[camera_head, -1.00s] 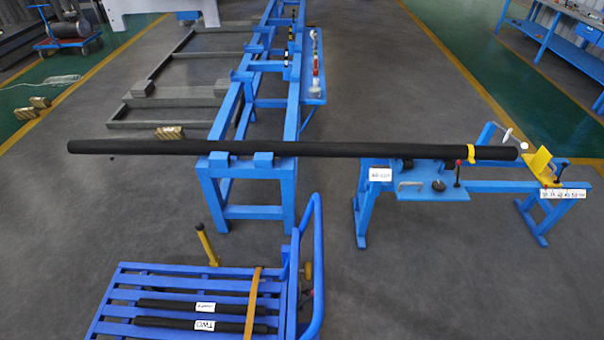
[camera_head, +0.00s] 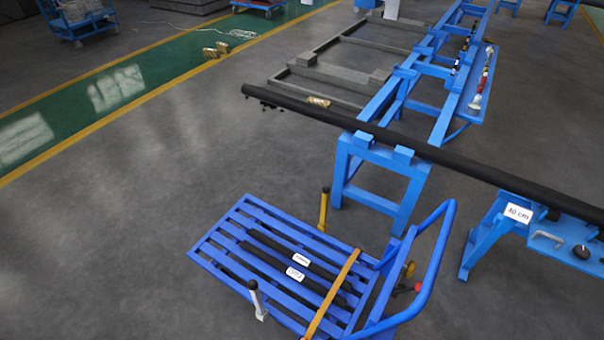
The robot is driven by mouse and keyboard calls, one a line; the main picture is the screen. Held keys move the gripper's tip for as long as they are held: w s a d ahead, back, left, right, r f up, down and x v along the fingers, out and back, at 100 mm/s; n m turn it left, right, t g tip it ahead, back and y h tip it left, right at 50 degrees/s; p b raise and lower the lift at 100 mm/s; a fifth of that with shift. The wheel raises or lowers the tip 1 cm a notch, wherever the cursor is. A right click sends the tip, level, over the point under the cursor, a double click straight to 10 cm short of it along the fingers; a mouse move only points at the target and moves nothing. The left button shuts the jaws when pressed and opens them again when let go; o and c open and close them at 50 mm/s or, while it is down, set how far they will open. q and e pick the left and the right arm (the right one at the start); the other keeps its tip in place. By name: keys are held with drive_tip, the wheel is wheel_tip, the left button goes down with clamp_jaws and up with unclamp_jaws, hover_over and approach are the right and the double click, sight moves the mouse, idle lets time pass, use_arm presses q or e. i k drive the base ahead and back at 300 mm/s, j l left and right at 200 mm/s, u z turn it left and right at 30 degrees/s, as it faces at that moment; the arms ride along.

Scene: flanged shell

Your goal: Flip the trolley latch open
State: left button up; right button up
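The blue slatted trolley (camera_head: 226,220) stands at the lower middle, with its push handle (camera_head: 437,270) on the right. Two black bars (camera_head: 262,262) with white labels lie on it under an orange strap (camera_head: 331,294). A yellow upright lever (camera_head: 323,209) stands at its far side and a white lever with a black top (camera_head: 257,301) at its near side. A small yellow part (camera_head: 409,269) and a red knob (camera_head: 417,288) sit by the handle frame. I cannot tell which part is the latch, or its state. Neither of my grippers is in view.
A long black pipe (camera_head: 330,117) rests across a blue stand (camera_head: 380,185) behind the trolley and runs right over a blue bench with a "40 cm" label (camera_head: 518,213). Grey frames (camera_head: 330,85) lie farther back. The floor left of the trolley is clear.

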sight(403, 286)
drive_tip(key=i+l, duration=0.15)
drive_tip(key=l, duration=0.2)
drive_tip(key=i+l, duration=0.15)
drive_tip(key=l, duration=0.25)
drive_tip(key=i+l+u, duration=0.1)
drive_tip(key=l, duration=0.25)
drive_tip(key=i+l, duration=0.2)
drive_tip(key=l, duration=0.15)
